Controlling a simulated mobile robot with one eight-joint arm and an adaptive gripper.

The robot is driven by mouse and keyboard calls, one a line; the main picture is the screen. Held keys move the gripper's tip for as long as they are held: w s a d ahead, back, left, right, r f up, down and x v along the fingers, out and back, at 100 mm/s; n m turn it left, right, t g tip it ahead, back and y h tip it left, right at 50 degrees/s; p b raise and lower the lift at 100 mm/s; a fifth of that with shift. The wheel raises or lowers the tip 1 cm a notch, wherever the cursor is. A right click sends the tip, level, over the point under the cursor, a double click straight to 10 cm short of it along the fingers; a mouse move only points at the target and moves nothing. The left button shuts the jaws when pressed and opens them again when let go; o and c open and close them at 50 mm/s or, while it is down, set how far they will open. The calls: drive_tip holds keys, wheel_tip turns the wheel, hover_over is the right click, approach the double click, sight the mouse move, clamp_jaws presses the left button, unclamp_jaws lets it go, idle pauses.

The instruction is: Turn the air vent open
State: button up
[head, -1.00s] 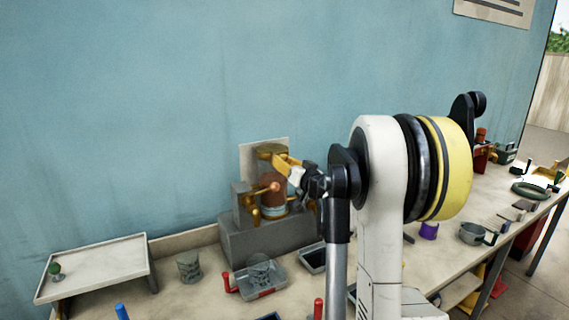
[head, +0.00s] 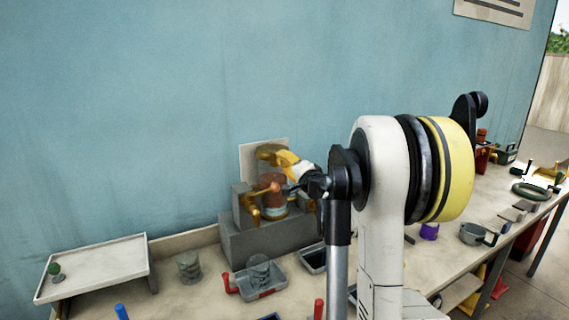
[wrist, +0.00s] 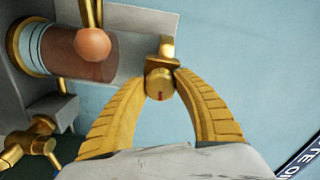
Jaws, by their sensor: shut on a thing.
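The air vent, a small round brass knob (wrist: 159,86) with a red mark, shows in the wrist view at the end of a brass stub. My gripper (wrist: 162,78) is shut on it, with one yellow finger on each side. In the head view my gripper (head: 280,158) is at the top of the decanting vessel (head: 273,190). There the fingers hide most of the knob. The reddish-brown cylinder (wrist: 85,52) of the vessel lies beside the knob in the wrist view.
A lever with a copper ball (wrist: 93,44) stands close to the fingers. Brass taps (wrist: 28,142) are lower left. The vessel stands on a grey block (head: 262,241). A tray with a cup (head: 260,272) and a raised white tray (head: 98,266) are on the bench.

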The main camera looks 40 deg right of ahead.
drive_tip(key=shift+m, duration=0.8)
drive_tip(key=o, duration=1.2)
drive_tip(key=v, duration=1.2)
